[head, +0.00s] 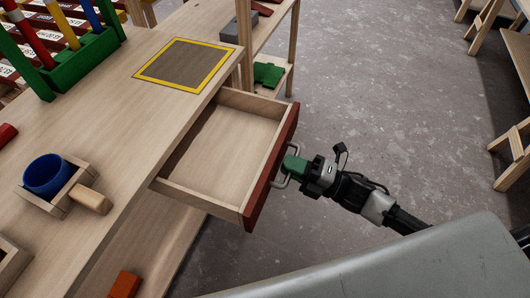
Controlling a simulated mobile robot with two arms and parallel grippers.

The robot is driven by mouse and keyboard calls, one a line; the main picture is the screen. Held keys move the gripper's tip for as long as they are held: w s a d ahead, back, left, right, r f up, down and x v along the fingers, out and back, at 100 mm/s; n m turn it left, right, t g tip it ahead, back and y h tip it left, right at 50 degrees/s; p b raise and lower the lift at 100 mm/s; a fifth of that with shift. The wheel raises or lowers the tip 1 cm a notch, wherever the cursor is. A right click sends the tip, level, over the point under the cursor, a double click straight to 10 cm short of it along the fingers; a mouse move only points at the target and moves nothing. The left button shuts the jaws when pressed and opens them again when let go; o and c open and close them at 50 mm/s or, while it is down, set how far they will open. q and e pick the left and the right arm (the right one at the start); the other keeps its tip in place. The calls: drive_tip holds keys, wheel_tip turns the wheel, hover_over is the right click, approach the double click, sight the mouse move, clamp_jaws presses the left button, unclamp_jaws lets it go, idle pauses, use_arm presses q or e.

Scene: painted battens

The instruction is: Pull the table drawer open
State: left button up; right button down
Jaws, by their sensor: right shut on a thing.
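The table drawer (222,146) stands well out from the wooden table (120,140). It is a pale wooden box with a red front (270,168), and its inside looks empty. A metal handle (284,178) sits on the outside of the red front. My right gripper (291,167) is at the handle, coming from the right, and is shut on it. The gripper's green fingers hide part of the handle. My left gripper is not in view.
On the table are a yellow-edged grey square (187,64), a blue cup (46,175) in a wooden holder, and a green rack (80,60) with painted battens. An orange block (125,284) lies below the tabletop. The grey floor (400,110) right of the drawer is clear.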

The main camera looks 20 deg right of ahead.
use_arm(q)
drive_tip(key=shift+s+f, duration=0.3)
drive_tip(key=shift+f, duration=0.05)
use_arm(e)
drive_tip(key=shift+r+v, duration=0.1)
drive_tip(key=shift+v, duration=0.55)
drive_tip(key=shift+r+v, duration=0.15)
drive_tip(key=shift+v, duration=0.45)
drive_tip(key=c, duration=1.2)
unclamp_jaws()
drive_tip(key=shift+d, duration=0.1)
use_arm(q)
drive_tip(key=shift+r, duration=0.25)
use_arm(e)
drive_tip(key=v, duration=1)
drive_tip(key=shift+s+d, duration=0.25)
